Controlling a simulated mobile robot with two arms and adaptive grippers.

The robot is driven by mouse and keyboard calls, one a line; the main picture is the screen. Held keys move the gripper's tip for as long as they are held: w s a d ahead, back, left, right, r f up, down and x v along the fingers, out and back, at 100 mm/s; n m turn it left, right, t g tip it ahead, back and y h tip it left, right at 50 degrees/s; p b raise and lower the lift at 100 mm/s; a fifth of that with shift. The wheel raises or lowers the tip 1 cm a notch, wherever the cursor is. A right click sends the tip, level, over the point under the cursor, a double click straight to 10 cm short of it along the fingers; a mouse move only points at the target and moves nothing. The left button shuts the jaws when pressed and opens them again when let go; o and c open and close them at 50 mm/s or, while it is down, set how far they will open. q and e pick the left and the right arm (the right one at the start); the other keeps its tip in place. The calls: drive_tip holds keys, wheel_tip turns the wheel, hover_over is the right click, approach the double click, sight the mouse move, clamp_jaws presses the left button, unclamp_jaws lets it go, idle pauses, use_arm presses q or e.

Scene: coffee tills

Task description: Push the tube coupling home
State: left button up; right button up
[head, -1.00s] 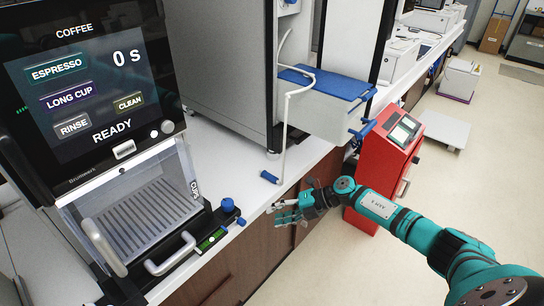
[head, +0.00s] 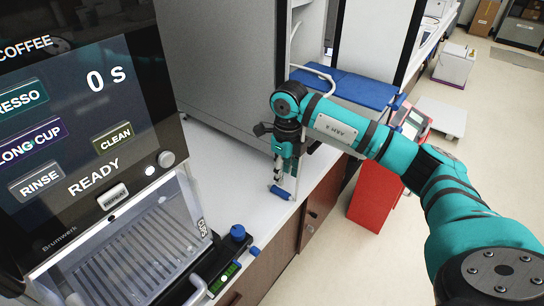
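My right gripper (head: 285,178) points down just above the coupling and hides part of the tube. I cannot tell whether its fingers touch the coupling or how far apart they are. A blue knob (head: 238,233) and a small blue fitting (head: 254,251) stand at the coffee machine's right front corner. My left gripper is out of view.
The coffee machine (head: 95,140) with its READY screen fills the left. The grey cabinet (head: 225,60) stands behind the coupling. A blue-topped shelf (head: 355,88) and a red unit (head: 370,200) are beyond my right arm. White counter (head: 240,175) between machine and coupling is bare.

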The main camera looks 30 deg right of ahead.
sight(284, 192)
drive_tip(key=shift+w, duration=0.3)
drive_tip(key=f+b, duration=0.3)
drive_tip(key=shift+s+f, duration=0.25)
drive_tip(key=shift+s, duration=0.1)
wheel_tip(284, 192, down, 3)
drive_tip(key=shift+w+r+b, duration=0.1)
drive_tip(key=shift+r+b, duration=0.1)
drive_tip(key=shift+b, duration=0.65)
drive_tip(key=shift+f+b, duration=0.5)
drive_tip(key=shift+f, duration=0.25)
drive_tip(key=shift+c, duration=0.3)
drive_tip(key=shift+r, duration=0.15)
drive_tip(key=shift+c, duration=1.1)
drive_tip(key=c, duration=0.5)
drive_tip(key=shift+r, duration=0.1)
clamp_jaws()
wheel_tip(284, 192, up, 4)
drive_tip(key=p, duration=0.3)
drive_tip(key=shift+r+p, duration=0.45)
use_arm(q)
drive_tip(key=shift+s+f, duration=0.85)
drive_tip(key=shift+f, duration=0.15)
use_arm(e)
drive_tip(key=shift+f, duration=0.1)
